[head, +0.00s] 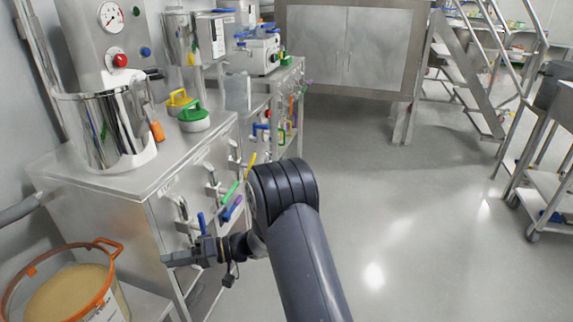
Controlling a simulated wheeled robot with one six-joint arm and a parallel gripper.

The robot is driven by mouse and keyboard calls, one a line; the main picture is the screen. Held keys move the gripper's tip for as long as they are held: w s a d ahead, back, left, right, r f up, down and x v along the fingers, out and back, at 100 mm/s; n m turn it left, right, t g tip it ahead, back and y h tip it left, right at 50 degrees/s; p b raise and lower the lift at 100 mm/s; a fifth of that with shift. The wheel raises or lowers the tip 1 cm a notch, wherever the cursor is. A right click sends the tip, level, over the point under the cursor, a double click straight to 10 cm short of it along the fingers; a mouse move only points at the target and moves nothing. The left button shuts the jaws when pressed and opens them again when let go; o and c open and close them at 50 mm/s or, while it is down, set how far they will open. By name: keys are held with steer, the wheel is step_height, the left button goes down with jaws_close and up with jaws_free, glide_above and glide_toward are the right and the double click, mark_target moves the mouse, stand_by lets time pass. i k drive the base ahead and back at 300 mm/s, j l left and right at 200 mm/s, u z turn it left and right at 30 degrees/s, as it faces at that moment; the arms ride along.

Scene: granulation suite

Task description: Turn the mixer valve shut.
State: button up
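The mixer (112,125) is a shiny steel bowl on the bench at the left, under a column with a gauge and red and blue buttons. My gripper (178,259) points left at the bench front, just below the grey and blue handles. Its fingers are small and seen side-on; contact with a handle is unclear.
A tub of tan powder with an orange rim (62,255) stands at the lower left. Green (194,119) and yellow-handled (178,101) items sit on the bench. A steel cabinet (350,45) is at the back, stairs and a trolley (545,150) at the right. The middle floor is clear.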

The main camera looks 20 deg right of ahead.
mark_target(242, 165)
steer(key=i+z, duration=0.45)
steer(key=z, duration=0.3)
steer(key=i+j+z, duration=0.1)
steer(key=z, duration=0.25)
steer(key=i+j, duration=0.1)
steer(key=i, duration=0.2)
